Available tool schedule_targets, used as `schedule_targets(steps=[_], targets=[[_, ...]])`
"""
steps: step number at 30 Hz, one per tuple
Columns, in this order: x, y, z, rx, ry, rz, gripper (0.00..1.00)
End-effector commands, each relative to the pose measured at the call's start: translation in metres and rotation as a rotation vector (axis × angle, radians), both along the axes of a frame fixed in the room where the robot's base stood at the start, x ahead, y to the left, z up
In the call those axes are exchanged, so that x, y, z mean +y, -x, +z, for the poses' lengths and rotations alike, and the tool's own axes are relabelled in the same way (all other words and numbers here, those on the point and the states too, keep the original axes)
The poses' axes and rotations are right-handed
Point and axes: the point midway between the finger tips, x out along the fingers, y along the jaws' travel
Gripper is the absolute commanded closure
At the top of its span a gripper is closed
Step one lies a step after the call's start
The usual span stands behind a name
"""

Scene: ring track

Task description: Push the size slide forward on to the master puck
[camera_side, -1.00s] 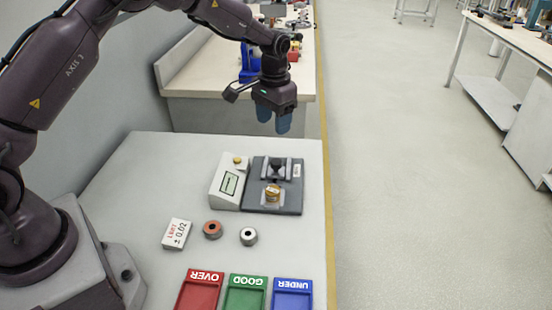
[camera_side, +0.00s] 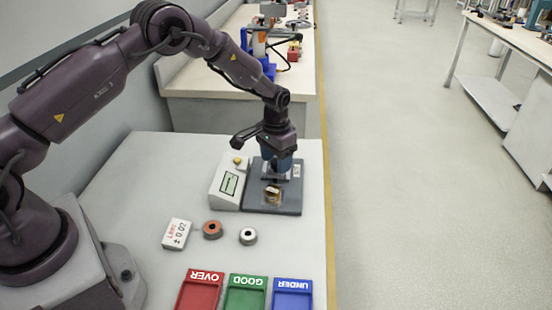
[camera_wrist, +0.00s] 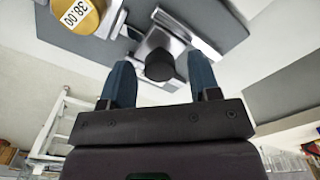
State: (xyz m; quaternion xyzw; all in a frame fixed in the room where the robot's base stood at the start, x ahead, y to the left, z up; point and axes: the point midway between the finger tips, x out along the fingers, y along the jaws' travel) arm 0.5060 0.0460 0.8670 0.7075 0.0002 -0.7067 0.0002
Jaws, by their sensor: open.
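The size slide shows in the wrist view as a pale metal block with a black round knob (camera_wrist: 160,65). In the side view my gripper mostly hides it, on the dark gauge plate (camera_side: 288,207). The brass master puck (camera_side: 273,193) sits on the same plate, in front of the slide and apart from my gripper. In the wrist view the puck (camera_wrist: 78,14) is at top left, labelled 38.00. My gripper (camera_side: 277,168) points down over the slide. In the wrist view its two blue fingers (camera_wrist: 161,80) are apart, on either side of the knob; contact cannot be told.
A readout box (camera_side: 228,184) stands just left of the plate. A limit card (camera_side: 177,233), a red-brown ring (camera_side: 212,230) and a grey ring (camera_side: 248,236) lie in front. Red (camera_side: 200,293), green (camera_side: 245,294) and blue (camera_side: 292,294) trays line the front edge.

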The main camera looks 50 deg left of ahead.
Motion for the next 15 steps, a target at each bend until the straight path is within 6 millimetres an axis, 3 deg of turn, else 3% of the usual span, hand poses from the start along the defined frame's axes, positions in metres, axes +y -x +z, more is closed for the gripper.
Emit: schedule_targets(steps=[7, 15], targets=[[0.0, -0.0001, -0.0008, 0.0, 0.0, 0.0, 0.44], [0.0001, 0.0, -0.0006, 0.0, 0.0, 0.0, 1.0]])
